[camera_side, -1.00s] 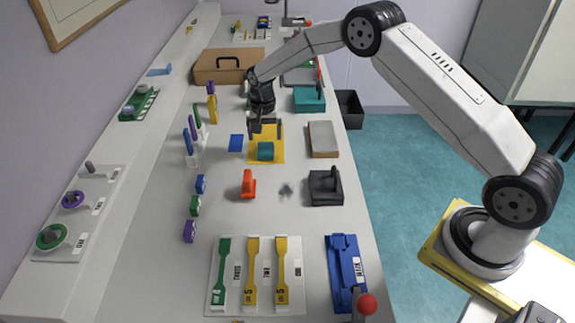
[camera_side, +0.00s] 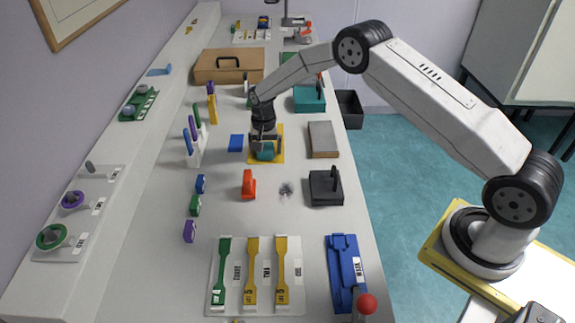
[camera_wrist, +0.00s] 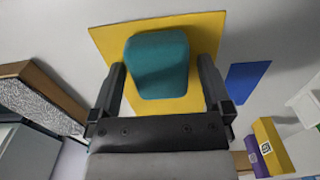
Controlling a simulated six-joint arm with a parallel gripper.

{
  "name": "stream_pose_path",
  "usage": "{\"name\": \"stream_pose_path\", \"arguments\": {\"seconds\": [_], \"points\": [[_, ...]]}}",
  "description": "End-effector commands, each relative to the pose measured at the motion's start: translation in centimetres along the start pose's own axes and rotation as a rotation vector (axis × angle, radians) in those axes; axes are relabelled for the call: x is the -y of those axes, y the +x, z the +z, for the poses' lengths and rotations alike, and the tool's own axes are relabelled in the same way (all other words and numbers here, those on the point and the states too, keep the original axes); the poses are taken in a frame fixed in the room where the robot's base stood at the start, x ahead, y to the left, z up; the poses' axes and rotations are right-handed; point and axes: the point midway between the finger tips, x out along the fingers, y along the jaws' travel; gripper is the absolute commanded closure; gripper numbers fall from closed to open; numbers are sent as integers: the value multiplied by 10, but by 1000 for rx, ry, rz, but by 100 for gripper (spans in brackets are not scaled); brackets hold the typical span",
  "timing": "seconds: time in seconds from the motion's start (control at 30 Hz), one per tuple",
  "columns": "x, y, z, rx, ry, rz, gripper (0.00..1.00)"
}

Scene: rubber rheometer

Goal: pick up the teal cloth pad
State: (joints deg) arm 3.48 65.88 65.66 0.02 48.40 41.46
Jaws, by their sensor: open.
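The teal cloth pad (camera_wrist: 157,64) rests on a flat yellow mat (camera_wrist: 107,40) on the bench. In the side view the pad (camera_side: 265,152) sits near the front of the yellow mat (camera_side: 280,157), partly hidden by my gripper. My gripper (camera_side: 264,146) points down at the pad from above. In the wrist view the fingers of my gripper (camera_wrist: 163,85) are open, one on each side of the pad, with yellow showing between pad and fingers. I cannot tell whether the fingertips touch the mat.
A blue flat piece (camera_side: 236,143) lies left of the mat, and a grey-topped block (camera_side: 323,139) lies to the right. A red-orange object (camera_side: 248,184) and a black block with a handle (camera_side: 326,187) stand in front. White rack (camera_side: 194,150) holds coloured upright pieces.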

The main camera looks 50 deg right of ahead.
Motion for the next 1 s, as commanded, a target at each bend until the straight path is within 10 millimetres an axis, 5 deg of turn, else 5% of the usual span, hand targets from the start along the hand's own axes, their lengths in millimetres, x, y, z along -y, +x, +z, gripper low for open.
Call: {"name": "stream_pose_path", "arguments": {"seconds": [0.33,0.6,1.0], "points": [[0,0,0,0,0,0,0],[0,0,0,0,0,0,83],[0,-4,0,0,0,0,83]]}}
